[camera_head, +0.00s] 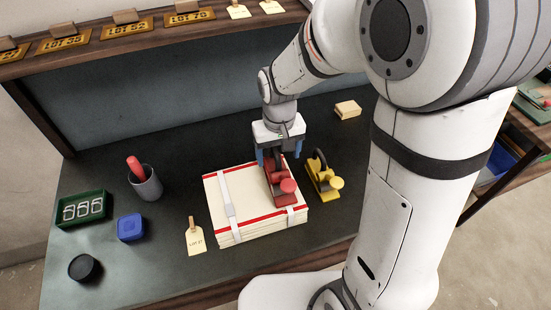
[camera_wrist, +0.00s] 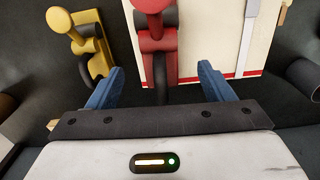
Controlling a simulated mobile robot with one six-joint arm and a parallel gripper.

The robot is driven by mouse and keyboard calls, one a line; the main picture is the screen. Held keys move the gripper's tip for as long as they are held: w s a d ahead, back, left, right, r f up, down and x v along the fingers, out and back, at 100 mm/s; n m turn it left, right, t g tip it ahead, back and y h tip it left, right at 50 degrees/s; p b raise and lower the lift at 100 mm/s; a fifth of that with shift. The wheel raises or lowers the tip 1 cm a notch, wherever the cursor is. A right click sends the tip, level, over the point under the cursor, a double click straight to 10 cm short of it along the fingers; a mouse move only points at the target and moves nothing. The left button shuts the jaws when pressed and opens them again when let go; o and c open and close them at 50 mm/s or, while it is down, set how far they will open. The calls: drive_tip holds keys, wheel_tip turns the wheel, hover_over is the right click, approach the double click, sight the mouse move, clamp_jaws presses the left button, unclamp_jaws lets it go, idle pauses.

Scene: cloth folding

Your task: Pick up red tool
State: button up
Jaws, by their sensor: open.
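The red tool (camera_head: 279,183) lies on top of a stack of folded cream cloth (camera_head: 251,226) with red stripes and pale straps. It has a round red knob at its near end and a dark loop handle. My gripper (camera_head: 280,155) is over the far end of the red tool, fingers pointing down. In the wrist view the blue fingers (camera_wrist: 158,85) are apart, with the red tool (camera_wrist: 157,40) between and ahead of them. I see no finger touching it. My gripper hides the tool's far end in the head view.
A similar yellow tool (camera_head: 323,178) stands close right of the stack. A cream block (camera_head: 348,109) lies behind. On the left are a grey cup (camera_head: 147,183) with a red-handled item, a green tray (camera_head: 84,210), a blue box (camera_head: 130,228), a black round thing (camera_head: 84,268) and a tag (camera_head: 195,240).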

sight(278, 170)
drive_tip(key=shift+w+f+p, duration=0.2)
drive_tip(key=shift+f+p, duration=0.5)
drive_tip(key=shift+f, duration=3.3)
clamp_jaws()
